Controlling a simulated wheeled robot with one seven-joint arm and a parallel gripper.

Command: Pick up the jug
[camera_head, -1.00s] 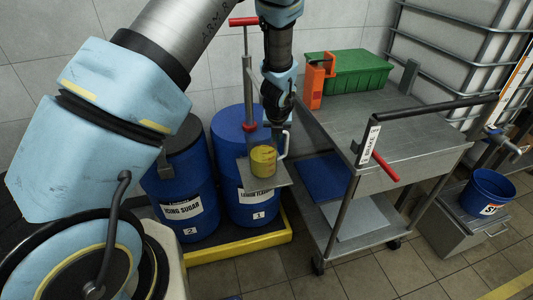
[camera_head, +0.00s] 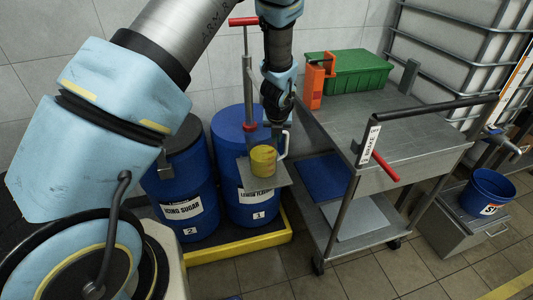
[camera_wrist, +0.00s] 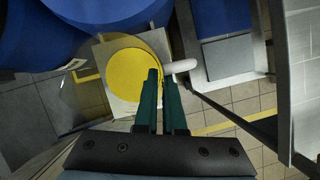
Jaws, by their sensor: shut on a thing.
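The jug (camera_head: 263,158) is see-through with yellow contents and a pale handle on its right side. It is over a small grey plate (camera_head: 281,174) in front of the blue drum; I cannot tell whether it touches the plate. In the wrist view the jug (camera_wrist: 128,76) is seen from above, its yellow disc left of my fingers and its white handle (camera_wrist: 183,67) to the right. My gripper (camera_head: 277,127) points down at the jug's handle side. In the wrist view the gripper (camera_wrist: 162,82) is shut on the jug; the exact contact is hard to see.
Two blue drums (camera_head: 183,205) stand on a yellow-edged pallet (camera_head: 240,246). A hand pump with a red handle (camera_head: 244,22) rises behind the plate. A steel trolley (camera_head: 415,140) at right carries a green crate (camera_head: 350,72) and an orange holder (camera_head: 315,88).

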